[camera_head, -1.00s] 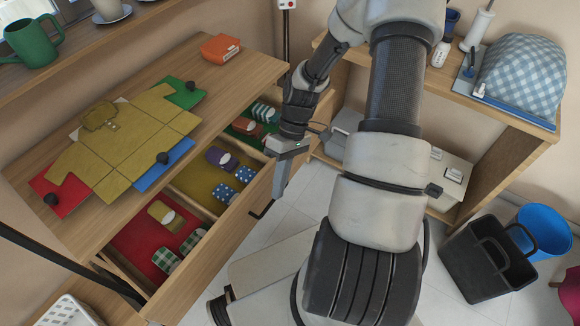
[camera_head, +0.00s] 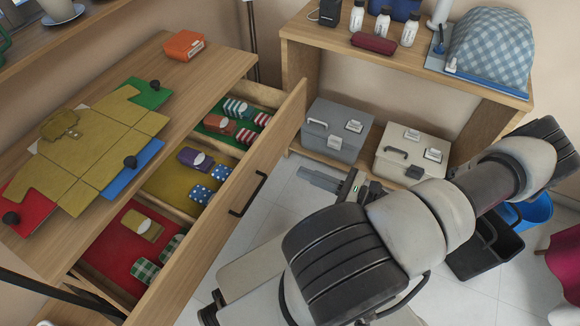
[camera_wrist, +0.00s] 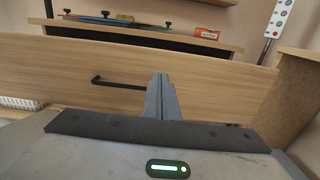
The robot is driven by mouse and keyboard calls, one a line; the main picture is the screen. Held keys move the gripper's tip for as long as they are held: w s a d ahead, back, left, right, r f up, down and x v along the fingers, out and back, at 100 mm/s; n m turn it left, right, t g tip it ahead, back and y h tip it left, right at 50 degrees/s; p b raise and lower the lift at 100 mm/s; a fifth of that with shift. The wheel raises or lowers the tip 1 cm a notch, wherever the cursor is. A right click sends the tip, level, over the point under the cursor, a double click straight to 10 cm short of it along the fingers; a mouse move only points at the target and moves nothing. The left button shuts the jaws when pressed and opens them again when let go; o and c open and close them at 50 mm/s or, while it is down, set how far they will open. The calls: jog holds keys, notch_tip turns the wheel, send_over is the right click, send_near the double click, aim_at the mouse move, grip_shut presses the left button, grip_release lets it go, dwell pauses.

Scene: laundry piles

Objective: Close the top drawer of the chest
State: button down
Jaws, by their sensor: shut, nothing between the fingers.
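The top drawer (camera_head: 222,215) of the chest is pulled out. Its wooden front carries a dark bar handle (camera_head: 248,194), and red, yellow and green compartments inside hold several rolled garments. The drawer front fills the middle of the wrist view (camera_wrist: 215,88), with its handle (camera_wrist: 118,82) left of my fingers. My gripper (camera_head: 312,178) is outside the drawer, to the right of its front, near the grey boxes in the head view. Its closed fingers (camera_wrist: 160,80) point at the drawer front in the wrist view.
A grey box (camera_head: 335,132) and a beige box (camera_head: 411,153) stand under a side shelf (camera_head: 330,42). A dark bin (camera_head: 480,255) stands right. Pale floor lies before the drawer.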

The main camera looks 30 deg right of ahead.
aim_at(257, 154)
jog(key=b+x, duration=0.1)
jog(key=x, duration=1.2)
jog(key=shift+s, duration=0.1)
